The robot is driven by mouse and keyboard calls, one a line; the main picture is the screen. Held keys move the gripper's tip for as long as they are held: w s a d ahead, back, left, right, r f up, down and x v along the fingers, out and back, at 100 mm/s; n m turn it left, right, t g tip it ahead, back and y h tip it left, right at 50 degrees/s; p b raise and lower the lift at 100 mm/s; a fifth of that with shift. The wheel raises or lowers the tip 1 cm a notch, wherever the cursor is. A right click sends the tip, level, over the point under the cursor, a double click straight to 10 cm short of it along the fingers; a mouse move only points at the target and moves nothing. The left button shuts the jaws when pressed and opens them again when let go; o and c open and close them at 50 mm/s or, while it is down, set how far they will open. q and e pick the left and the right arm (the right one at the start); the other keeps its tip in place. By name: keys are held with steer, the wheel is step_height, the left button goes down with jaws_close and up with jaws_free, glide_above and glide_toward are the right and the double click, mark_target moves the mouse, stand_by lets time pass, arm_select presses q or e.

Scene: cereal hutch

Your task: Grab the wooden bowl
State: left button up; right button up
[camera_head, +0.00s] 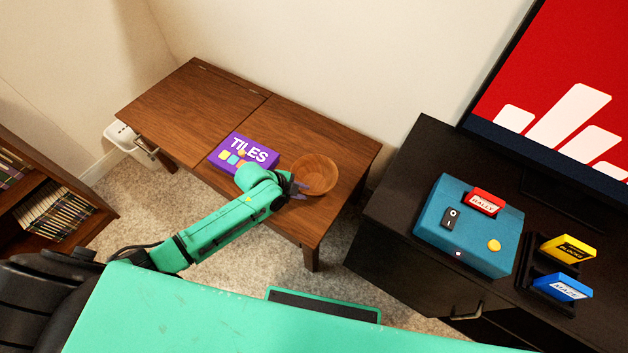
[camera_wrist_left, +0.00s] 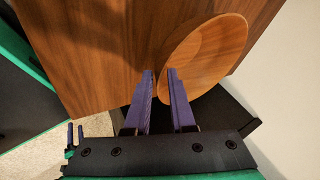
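The wooden bowl (camera_head: 318,174) sits on the right part of the wooden table (camera_head: 338,144) in the head view. It fills the upper right of the left wrist view (camera_wrist_left: 208,52). My left gripper (camera_head: 302,190) is at the bowl's near-left rim. In the left wrist view, its two purple fingers (camera_wrist_left: 160,72) stand apart with a gap between them. The rim lies at this gap, with the right finger overlapping the bowl. I cannot tell whether either finger touches the wood. My right gripper is not in view.
A purple TILES box (camera_head: 243,152) lies on the table left of the bowl, close to my left arm. A black cabinet (camera_head: 400,205) stands to the right with a blue console (camera_head: 468,225), cartridges and a television (camera_head: 560,85). A bookshelf (camera_head: 45,200) is at the left.

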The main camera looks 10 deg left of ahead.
mark_target(314, 179)
arm_select(q)
steer(key=x, duration=0.3)
steer(key=shift+f+b, duration=0.1)
steer(key=shift+b, duration=0.2)
jaws_close()
stand_by(1.0)
